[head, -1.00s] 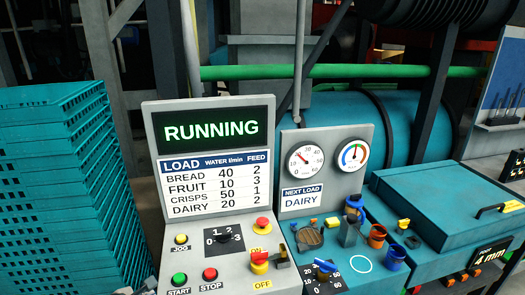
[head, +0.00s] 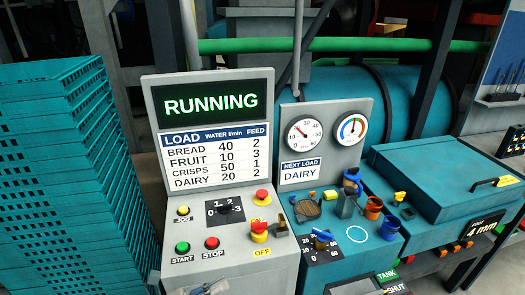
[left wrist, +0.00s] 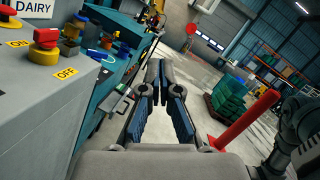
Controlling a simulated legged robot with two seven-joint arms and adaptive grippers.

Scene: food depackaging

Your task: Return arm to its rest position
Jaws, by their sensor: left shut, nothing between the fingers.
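My left gripper (left wrist: 159,82) is shut and empty in the left wrist view, its blue-padded fingers meeting at the tips. It points past the right side of the control console (left wrist: 40,90), apart from it. In the head view only a small grey part of the left gripper (head: 207,288) shows at the bottom edge, in front of the grey console (head: 285,262).
The console carries a RUNNING display (head: 211,104), knobs and a red stop button (head: 262,196). Teal stacked crates (head: 60,170) stand at left, a teal lidded box (head: 440,180) at right. Open floor and a red post (left wrist: 245,122) show right of the gripper.

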